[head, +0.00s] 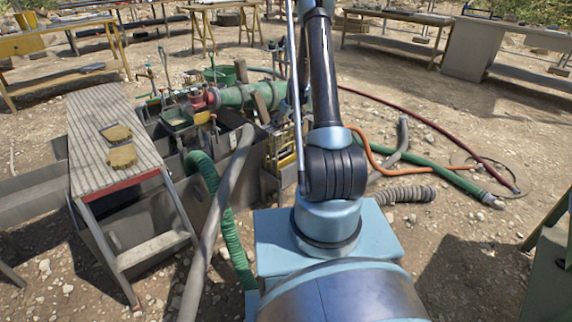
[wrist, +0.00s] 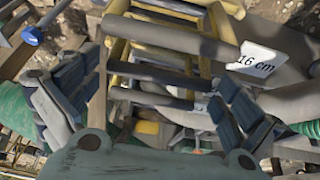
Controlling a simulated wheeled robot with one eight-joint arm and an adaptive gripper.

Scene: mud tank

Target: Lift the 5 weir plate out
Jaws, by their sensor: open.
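In the wrist view, my gripper (wrist: 150,108) is open, with one dark blue-grey finger at the left and one at the right. Between and beyond them is a yellow frame (wrist: 118,50) crossed by several dark grey bars or plate edges. I cannot tell which of these is the 5 weir plate, and no 5 is readable. A white label (wrist: 257,58) reading "16 cm" is at the upper right. Nothing is clearly held. In the head view, a yellow rack (head: 283,160) stands beside the mud tank (head: 150,215), partly hidden by my arm.
A grey walkway with steps (head: 110,150) stands left of the tank. A green pipe (head: 240,96) crosses behind it. Green hoses (head: 222,215), a grey pipe (head: 215,215) and an orange hose (head: 400,152) lie around. Gravel ground at the right front is mostly clear.

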